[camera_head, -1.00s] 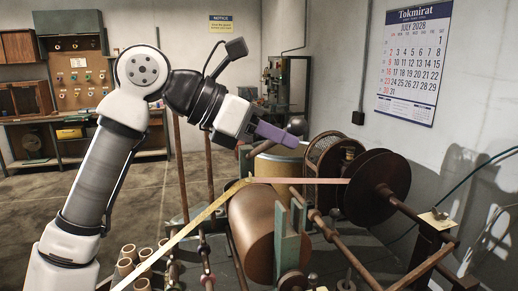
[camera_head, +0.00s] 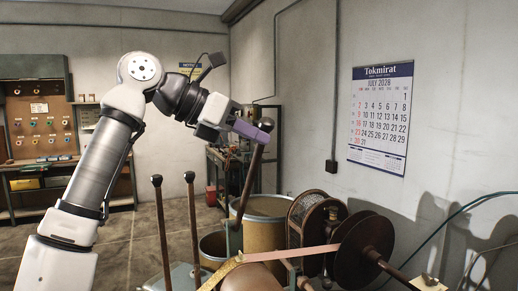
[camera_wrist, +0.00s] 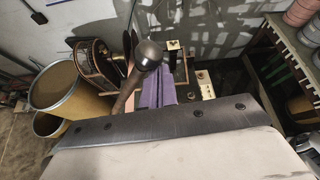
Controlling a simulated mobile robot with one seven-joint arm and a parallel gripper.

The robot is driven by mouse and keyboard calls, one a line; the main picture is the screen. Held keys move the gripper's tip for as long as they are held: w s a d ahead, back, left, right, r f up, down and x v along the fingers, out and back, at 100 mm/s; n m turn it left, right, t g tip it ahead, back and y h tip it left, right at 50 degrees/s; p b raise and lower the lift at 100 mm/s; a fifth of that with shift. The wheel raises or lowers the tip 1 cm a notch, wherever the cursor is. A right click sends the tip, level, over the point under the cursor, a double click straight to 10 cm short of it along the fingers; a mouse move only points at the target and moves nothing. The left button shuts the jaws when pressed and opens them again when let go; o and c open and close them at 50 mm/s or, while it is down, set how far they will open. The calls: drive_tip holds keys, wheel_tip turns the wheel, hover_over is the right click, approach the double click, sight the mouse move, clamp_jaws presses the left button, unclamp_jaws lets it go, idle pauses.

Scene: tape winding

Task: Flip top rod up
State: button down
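The top rod (camera_head: 250,175) is a brown bar with a dark ball knob (camera_head: 265,124) at its upper end. It stands steeply, tilted a little to the right. My gripper (camera_head: 250,130) has purple fingers and is at the rod's upper end, just below and left of the knob. In the wrist view the shiny knob (camera_wrist: 148,54) and rod (camera_wrist: 124,98) are beside the purple fingers (camera_wrist: 160,90), which lie close together with the rod outside them. Whether they touch the rod is unclear. Tan tape (camera_head: 290,253) runs below to a dark reel disc (camera_head: 362,248).
Two other knobbed rods (camera_head: 162,225) (camera_head: 192,225) stand upright to the left. A tan drum (camera_head: 262,232) and a wire spool (camera_head: 315,220) are behind the machine. A wall calendar (camera_head: 380,118) hangs at right. The air above the machine is clear.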

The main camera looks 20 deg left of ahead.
drive_tip(key=w+a+r, duration=0.3)
drive_tip(key=w+a, duration=0.1)
drive_tip(key=shift+a+r, duration=0.15)
drive_tip(key=shift+r, duration=0.05)
idle(0.3)
idle(0.3)
drive_tip(key=v, duration=0.7)
drive_tip(key=shift+s+a, duration=0.2)
drive_tip(key=shift+r, duration=0.1)
idle(0.5)
